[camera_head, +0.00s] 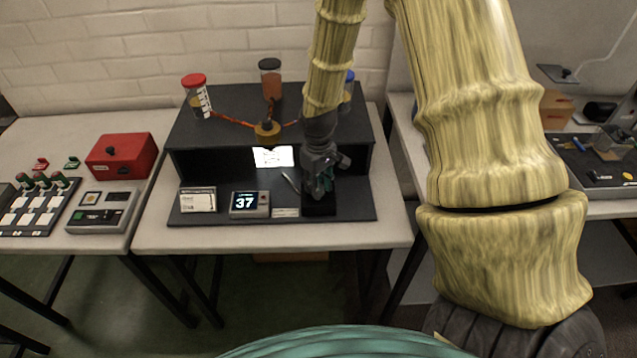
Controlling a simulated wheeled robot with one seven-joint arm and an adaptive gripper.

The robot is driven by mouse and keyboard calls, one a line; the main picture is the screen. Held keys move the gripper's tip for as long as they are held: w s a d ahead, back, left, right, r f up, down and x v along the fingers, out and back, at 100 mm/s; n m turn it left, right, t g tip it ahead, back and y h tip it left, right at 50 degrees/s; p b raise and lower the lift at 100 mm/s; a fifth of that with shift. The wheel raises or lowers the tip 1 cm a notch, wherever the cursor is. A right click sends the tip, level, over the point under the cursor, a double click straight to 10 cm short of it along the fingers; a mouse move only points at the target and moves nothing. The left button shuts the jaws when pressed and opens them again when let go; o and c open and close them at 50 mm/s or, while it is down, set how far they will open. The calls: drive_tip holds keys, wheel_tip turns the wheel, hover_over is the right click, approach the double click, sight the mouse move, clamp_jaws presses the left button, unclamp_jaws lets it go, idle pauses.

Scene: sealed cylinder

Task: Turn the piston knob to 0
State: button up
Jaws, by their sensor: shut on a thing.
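My gripper (321,194) points down at the right front of the black apparatus base, over a dark block (319,208). It is shut on what appears to be the piston knob; the fingers hide the knob and its pointer, so its angle cannot be read. A small grey display box (249,204) to the left of my gripper shows 37. The black sealed-cylinder stand (210,163) rises behind, with a brass hub (267,130) and red tubes on top.
A red-capped jar (196,97), a dark-capped jar (270,80) and a partly hidden blue-capped jar (347,88) stand on top. A red box (121,156) is on the left table. My arm blocks the right side.

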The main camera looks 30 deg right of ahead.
idle(0.3)
drive_tip(key=o, duration=1.1)
drive_tip(key=shift+d, duration=0.1)
drive_tip(key=shift+c, duration=0.2)
drive_tip(key=shift+r, duration=0.1)
wheel_tip(320, 180, up, 12)
